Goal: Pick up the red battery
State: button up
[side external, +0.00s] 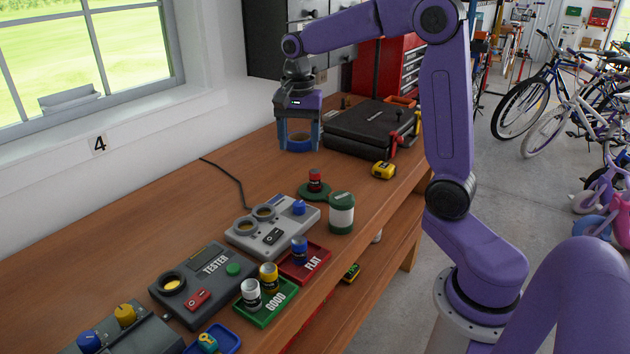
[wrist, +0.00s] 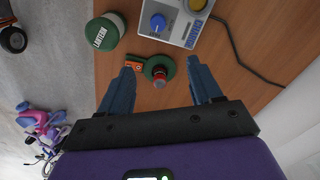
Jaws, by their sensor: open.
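In the wrist view, the red battery (wrist: 159,81) and green base (wrist: 150,69) appear between my two fingers, with the lantern body (wrist: 105,33) up and left. My gripper (side external: 299,147) is open and empty, with blue fingers pointing down. It is above the bench, farther back than the battery and apart from it. In the wrist view, the fingertips (wrist: 162,65) are spread on either side of the battery.
A grey charger (side external: 272,230) and dark tester (side external: 200,282) lie left of the lantern. A red FLAT tray (side external: 305,268) holds a blue battery; a green tray (side external: 265,312) holds yellow and white ones. A black case (side external: 365,128) and yellow tape measure (side external: 383,170) lie right of my gripper.

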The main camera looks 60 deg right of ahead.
aim_at(315, 171)
jog(key=w+d+m, duration=0.3)
jog(key=d+m, duration=0.5)
jog(key=d, duration=0.3)
notch_tip(315, 171, down, 16)
jog(key=shift+w+a+f, duration=0.1)
jog(key=shift+f, duration=0.1)
jog(key=shift+c, duration=0.3)
grip_shut()
